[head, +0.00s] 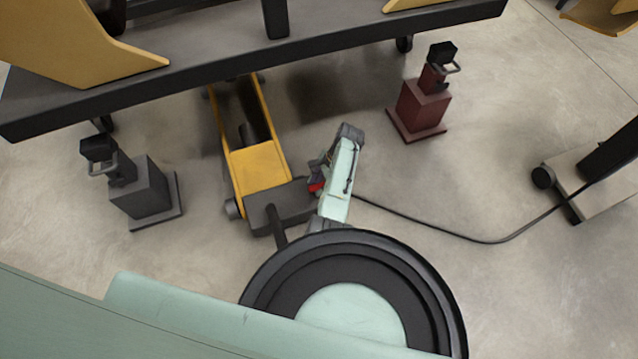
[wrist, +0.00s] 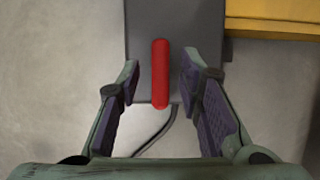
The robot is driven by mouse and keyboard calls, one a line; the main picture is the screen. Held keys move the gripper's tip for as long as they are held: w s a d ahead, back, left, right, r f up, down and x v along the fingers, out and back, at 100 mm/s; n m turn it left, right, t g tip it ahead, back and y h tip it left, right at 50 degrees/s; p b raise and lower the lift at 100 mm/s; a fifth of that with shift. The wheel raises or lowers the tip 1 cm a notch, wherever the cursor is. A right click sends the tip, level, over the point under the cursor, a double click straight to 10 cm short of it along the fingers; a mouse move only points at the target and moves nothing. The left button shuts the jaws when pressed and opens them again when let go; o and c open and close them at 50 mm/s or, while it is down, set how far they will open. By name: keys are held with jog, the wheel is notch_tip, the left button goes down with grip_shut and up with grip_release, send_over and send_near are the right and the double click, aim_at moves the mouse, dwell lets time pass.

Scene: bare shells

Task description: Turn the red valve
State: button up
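The red valve handle (wrist: 160,85) is a rounded red bar, lying lengthwise in the wrist view over a dark grey block (wrist: 188,20). In the head view only a small bit of red (head: 316,187) shows, beside my arm at the grey end of a yellow floor jack (head: 262,168). My gripper (wrist: 161,67) is open, with one finger on each side of the red bar and a gap on both sides. I cannot tell how deep the bar sits between the fingers. In the head view my gripper (head: 318,172) is small and partly hidden by my arm.
A grey jack stand (head: 147,190) stands at left and a dark red one (head: 423,105) at right. A dark raised platform (head: 200,55) spans the top. A black cable (head: 440,231) crosses the concrete floor at right toward a wheeled base (head: 595,185).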

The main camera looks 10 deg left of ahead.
jog(key=shift+c, duration=0.2)
grip_shut()
